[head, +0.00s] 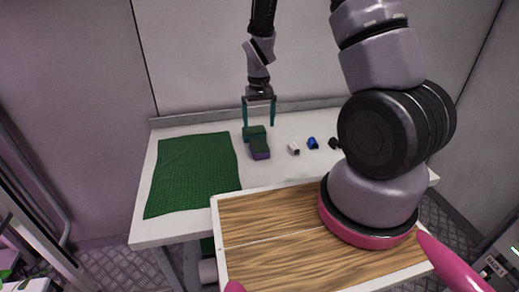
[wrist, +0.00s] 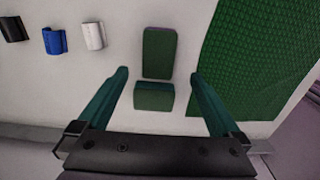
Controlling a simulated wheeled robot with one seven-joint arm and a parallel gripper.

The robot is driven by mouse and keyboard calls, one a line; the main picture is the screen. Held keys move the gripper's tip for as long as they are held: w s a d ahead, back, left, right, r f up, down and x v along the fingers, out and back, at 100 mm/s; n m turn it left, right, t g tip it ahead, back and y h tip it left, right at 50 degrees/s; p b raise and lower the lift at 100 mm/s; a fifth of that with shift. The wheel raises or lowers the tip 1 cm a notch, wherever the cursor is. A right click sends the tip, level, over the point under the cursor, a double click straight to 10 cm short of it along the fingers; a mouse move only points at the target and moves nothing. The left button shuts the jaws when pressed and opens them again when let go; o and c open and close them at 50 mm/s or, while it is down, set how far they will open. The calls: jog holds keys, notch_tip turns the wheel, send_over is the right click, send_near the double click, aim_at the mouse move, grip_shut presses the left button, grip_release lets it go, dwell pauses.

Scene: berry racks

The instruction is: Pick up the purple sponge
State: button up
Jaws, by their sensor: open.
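The purple sponge (head: 261,154) lies on the white table, with a dark green top and purple sides. In the wrist view the sponge (wrist: 160,52) shows mostly its green top, with a thin purple edge at its far end. A second green block (head: 254,133) sits right against or very near it; it also shows in the wrist view (wrist: 154,97), closer to my gripper's base. My gripper (head: 259,127) has teal fingers and is open and empty, pointing down above the blocks. In the wrist view the green block lies between the fingers (wrist: 160,72), and the sponge lies mostly beyond the fingertips.
A green textured mat (head: 192,175) covers the table's left part. A white clip-like piece (head: 293,149), a blue one (head: 313,143) and a black one (head: 334,143) lie right of the sponge. A raised ledge (head: 175,120) runs along the back. Bare table (head: 278,167) surrounds the blocks.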

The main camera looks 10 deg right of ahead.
aim_at(260, 145)
notch_tip(260, 145, down, 11)
jog(key=shift+d+r, duration=0.15)
jog(key=shift+r, duration=0.05)
dwell(0.3)
jog(key=c, duration=1.4)
jog(key=shift+r, duration=5)
